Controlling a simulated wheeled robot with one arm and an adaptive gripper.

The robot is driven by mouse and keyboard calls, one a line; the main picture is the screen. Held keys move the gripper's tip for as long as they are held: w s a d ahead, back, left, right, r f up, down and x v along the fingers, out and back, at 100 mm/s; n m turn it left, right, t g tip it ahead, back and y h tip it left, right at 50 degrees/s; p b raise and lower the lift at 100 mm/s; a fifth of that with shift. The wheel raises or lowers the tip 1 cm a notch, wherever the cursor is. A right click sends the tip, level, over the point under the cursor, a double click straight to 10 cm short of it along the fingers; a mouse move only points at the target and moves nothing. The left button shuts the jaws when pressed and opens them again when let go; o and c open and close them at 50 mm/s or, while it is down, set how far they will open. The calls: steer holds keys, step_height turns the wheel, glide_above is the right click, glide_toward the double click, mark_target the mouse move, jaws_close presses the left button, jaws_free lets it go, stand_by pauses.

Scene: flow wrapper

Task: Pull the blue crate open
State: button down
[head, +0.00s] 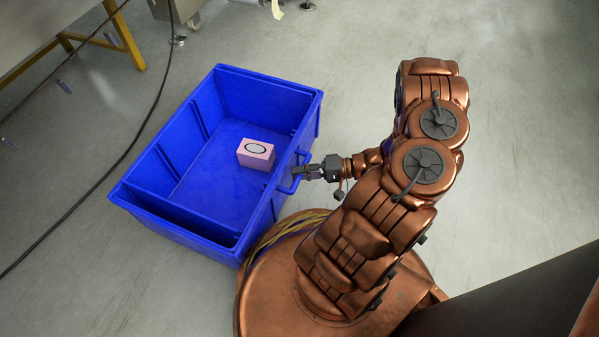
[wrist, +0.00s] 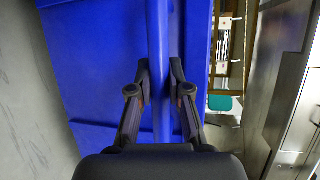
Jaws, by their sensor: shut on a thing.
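The blue crate (head: 172,221) stands on the floor, open at the top. My gripper (head: 298,171) is at the handle (head: 289,181) on the outside of that right wall. In the wrist view the blue handle bar (wrist: 159,75) runs between the two fingers of my gripper (wrist: 160,82), and they are shut on it.
A black cable (head: 135,137) runs along the floor left of the crate. A yellow-legged table (head: 125,38) stands at the upper left, and a machine foot (head: 178,40) is behind the crate. The floor (head: 530,130) at the right is clear.

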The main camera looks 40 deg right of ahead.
stand_by(0.3)
steer(key=c, duration=1.1)
jaws_free()
steer(key=v, duration=1.2)
